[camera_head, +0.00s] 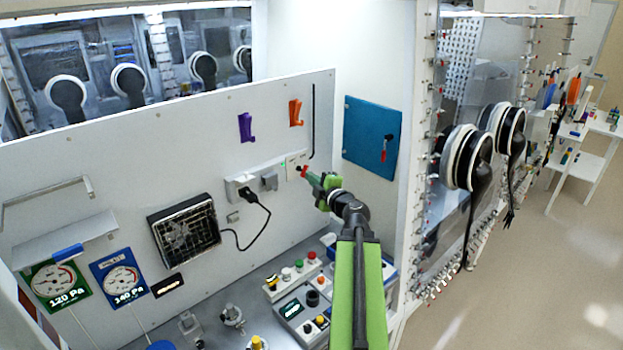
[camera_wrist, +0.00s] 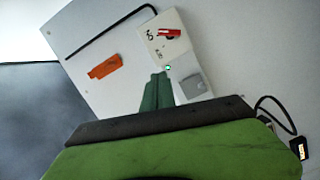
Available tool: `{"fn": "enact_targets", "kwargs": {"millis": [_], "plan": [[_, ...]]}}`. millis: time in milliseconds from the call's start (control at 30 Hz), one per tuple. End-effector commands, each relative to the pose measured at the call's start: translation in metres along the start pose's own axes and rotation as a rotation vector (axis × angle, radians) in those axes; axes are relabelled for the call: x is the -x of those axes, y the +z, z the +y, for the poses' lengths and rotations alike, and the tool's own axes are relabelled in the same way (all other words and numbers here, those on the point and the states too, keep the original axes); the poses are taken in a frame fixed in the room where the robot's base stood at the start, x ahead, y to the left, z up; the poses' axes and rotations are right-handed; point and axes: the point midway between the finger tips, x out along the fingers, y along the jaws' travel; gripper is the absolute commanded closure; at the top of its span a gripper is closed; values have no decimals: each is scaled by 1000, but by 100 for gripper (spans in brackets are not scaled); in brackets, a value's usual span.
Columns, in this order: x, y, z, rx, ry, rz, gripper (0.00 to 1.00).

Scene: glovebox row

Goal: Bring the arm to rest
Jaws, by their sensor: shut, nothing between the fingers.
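My arm is green and black and reaches up from the bottom of the head view toward the white wall panel. My gripper (camera_head: 312,178) is shut and empty, close in front of a white switch plate (camera_head: 291,163) with a red lever (camera_head: 302,169). In the wrist view the green fingers (camera_wrist: 158,92) lie together, with the plate (camera_wrist: 158,45) and its red lever (camera_wrist: 168,34) beyond them. A small green light shows just past the fingertips. I cannot tell whether the fingertips touch the panel.
A socket strip (camera_head: 239,188) with a black plug and cable is left of my gripper. Orange (camera_head: 295,112) and purple (camera_head: 246,127) holders hang above. A blue door (camera_head: 371,138) is at right. A bench with coloured buttons (camera_head: 299,266) lies below; open floor is far right.

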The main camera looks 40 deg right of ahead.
Motion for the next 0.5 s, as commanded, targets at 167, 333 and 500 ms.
{"fn": "enact_targets", "kwargs": {"millis": [167,333,500], "plan": [[0,0,0,0,0,0,100],[-5,-5,3,-14,19,-8,100],[-40,-36,20,-212,179,-153,100]]}}
